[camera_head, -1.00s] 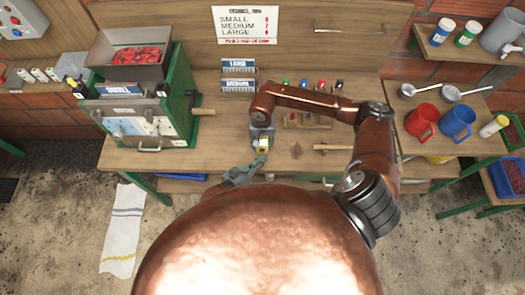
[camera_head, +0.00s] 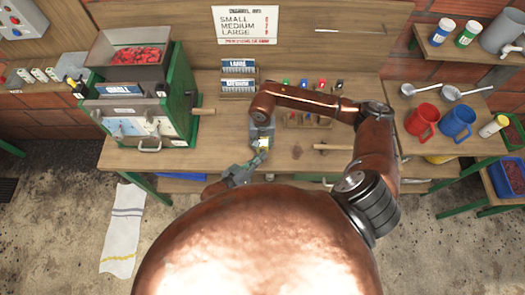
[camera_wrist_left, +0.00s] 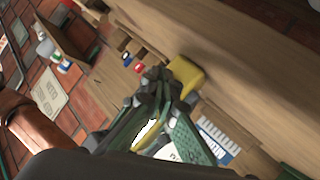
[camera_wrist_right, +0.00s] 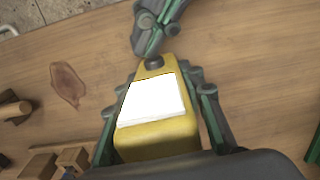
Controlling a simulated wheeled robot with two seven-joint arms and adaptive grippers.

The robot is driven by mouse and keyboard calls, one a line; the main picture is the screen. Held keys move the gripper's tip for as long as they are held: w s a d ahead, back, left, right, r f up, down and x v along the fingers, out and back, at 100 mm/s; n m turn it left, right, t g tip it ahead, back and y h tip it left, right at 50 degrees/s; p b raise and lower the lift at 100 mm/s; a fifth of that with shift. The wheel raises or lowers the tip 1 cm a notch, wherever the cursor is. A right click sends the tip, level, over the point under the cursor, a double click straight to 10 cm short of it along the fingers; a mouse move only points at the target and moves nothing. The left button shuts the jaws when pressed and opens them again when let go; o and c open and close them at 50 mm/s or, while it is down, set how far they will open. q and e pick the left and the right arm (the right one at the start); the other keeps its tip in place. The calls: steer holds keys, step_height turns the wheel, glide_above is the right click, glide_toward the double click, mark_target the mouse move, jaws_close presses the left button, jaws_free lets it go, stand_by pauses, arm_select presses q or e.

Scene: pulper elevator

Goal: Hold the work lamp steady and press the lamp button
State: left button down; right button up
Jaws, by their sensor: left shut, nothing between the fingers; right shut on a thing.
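The work lamp (camera_wrist_right: 155,135) is a small yellow block with a bright white panel and a dark knob-like end. My right gripper (camera_head: 262,132) is shut on it, with fingers on both sides in the right wrist view. It holds the lamp (camera_head: 263,143) over the front of the bench. My left gripper (camera_head: 258,158) is shut and empty, its tips at the lamp's dark end. In the right wrist view the left fingertips (camera_wrist_right: 150,50) appear to touch or nearly touch that end.
A wooden handle (camera_head: 333,147) lies right. Red (camera_head: 421,121) and blue (camera_head: 457,122) mugs stand farther right.

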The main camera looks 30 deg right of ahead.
arm_select(q)
steer(key=shift+w+d, duration=0.15)
steer(key=shift+w, duration=0.15)
stand_by(0.5)
steer(key=shift+s, duration=0.1)
steer(key=shift+s+a, duration=0.5)
steer(key=shift+s, duration=0.25)
steer(key=shift+s, duration=0.1)
steer(key=s+a, duration=0.1)
steer(key=s, duration=0.1)
steer(key=s+a, duration=0.1)
steer(key=s, duration=0.1)
steer(key=shift+s+a, duration=0.1)
steer(key=shift+a, duration=0.1)
stand_by(0.5)
arm_select(e)
steer(key=o, duration=1.4)
